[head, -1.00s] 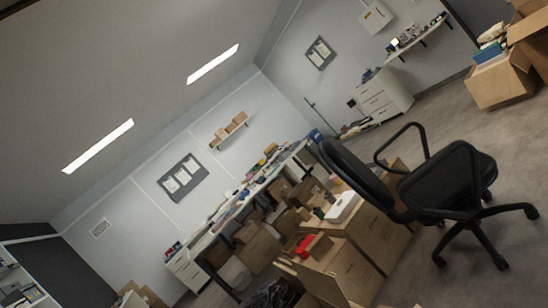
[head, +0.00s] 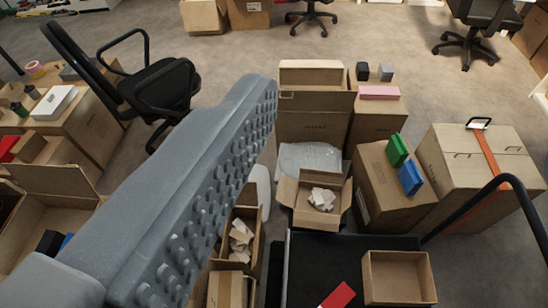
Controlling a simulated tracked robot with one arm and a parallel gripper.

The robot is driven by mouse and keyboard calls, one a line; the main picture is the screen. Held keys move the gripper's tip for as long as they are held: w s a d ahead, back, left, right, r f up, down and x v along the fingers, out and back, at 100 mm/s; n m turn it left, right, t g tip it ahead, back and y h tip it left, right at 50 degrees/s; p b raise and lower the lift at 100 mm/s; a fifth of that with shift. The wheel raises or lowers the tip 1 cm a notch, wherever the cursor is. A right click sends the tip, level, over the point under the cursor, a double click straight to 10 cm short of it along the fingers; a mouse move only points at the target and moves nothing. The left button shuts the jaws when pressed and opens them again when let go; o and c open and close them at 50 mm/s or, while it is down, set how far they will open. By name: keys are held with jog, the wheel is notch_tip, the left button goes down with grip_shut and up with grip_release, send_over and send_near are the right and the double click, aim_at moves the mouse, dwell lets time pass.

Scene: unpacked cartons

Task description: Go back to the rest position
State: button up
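A large blue-grey part of my own arm or gripper (head: 190,190) reaches from the lower left up to the middle of the head view. Rows of round studs cover its right side. I see no pair of fingertips, so I cannot tell whether the gripper is open or shut. Nothing visible is held against the studded side. The part hides some of the floor and cartons behind it.
A black office chair (head: 155,85) stands at the left by cartons. Open cartons (head: 315,125) fill the middle, with a large closed carton (head: 475,165) at right. A black surface (head: 340,265) bears a small open box (head: 398,278) and a red item. Grey floor (head: 370,40) is free farther back.

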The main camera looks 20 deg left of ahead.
jog(key=shift+r, duration=0.1)
notch_tip(320, 180, up, 6)
jog(key=p, duration=0.6)
dwell(0.7)
